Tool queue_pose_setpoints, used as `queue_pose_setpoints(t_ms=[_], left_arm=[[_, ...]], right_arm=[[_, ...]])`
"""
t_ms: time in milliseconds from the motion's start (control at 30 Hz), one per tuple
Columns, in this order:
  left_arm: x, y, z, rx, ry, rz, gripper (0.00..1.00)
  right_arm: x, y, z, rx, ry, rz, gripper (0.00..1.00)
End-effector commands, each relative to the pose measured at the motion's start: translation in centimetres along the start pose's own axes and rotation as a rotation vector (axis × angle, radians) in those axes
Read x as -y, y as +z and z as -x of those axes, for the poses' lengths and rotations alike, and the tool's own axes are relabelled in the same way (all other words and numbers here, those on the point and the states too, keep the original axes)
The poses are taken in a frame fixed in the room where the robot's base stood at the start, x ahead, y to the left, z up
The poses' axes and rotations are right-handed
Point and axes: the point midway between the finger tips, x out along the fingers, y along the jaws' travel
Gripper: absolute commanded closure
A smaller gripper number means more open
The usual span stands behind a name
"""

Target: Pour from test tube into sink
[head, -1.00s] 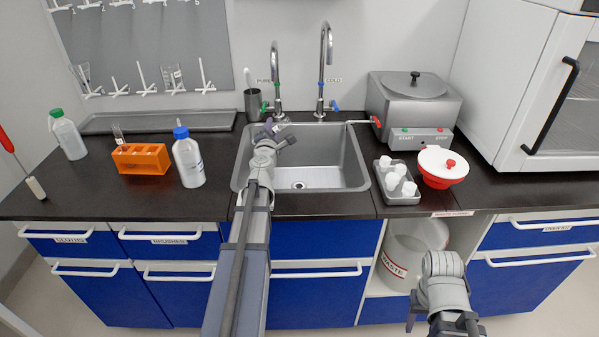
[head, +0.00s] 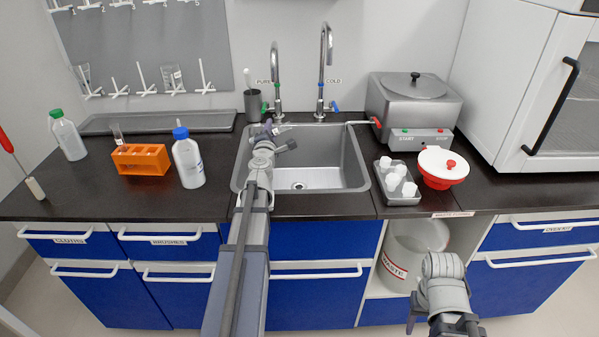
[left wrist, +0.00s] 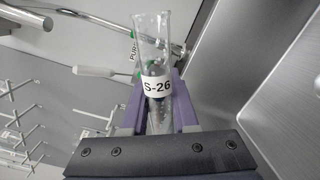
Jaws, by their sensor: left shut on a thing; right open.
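My left gripper (head: 279,136) is over the left part of the steel sink (head: 330,178). In the left wrist view its purple fingers (left wrist: 158,110) are shut on a clear test tube (left wrist: 151,45) labelled "S-26". The tube's mouth end points to the top of that picture, where the tap and wall appear turned on their side, so the tube is strongly tilted. I cannot make out the tube in the head view or any liquid flowing. My right gripper (head: 440,325) is low at the front right, open and away from the counter.
Two taps (head: 275,80) (head: 325,75) stand behind the sink. Left of it are a wash bottle (head: 188,163) and an orange rack (head: 141,159) holding a tube. Right of it are a tray of white pieces (head: 397,198), a red-and-white container (head: 443,170) and a steel bath (head: 412,105).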

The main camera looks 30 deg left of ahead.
Motion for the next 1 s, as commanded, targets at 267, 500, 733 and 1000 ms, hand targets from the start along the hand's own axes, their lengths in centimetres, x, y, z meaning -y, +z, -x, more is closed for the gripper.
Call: queue_pose_setpoints(t_ms=[267, 500, 733, 1000], left_arm=[[-0.33, 0.09, 0.0, 0.0, 0.0, -0.037, 1.0], [-0.55, 0.14, 0.0, 0.0, 0.0, -0.07, 1.0], [-0.77, 0.2, 0.0, 0.0, 0.0, -0.101, 1.0], [-0.91, 0.26, 0.0, 0.0, 0.0, -0.138, 1.0]], right_arm=[[-0.03, 0.02, 0.33, 0.0, 0.0, 0.0, 0.46], [-0.05, 0.03, 0.55, 0.0, 0.0, 0.0, 0.46], [-0.07, 0.05, 0.78, 0.0, 0.0, 0.0, 0.46], [-0.09, 0.06, 0.93, 0.0, 0.0, 0.0, 0.46]])
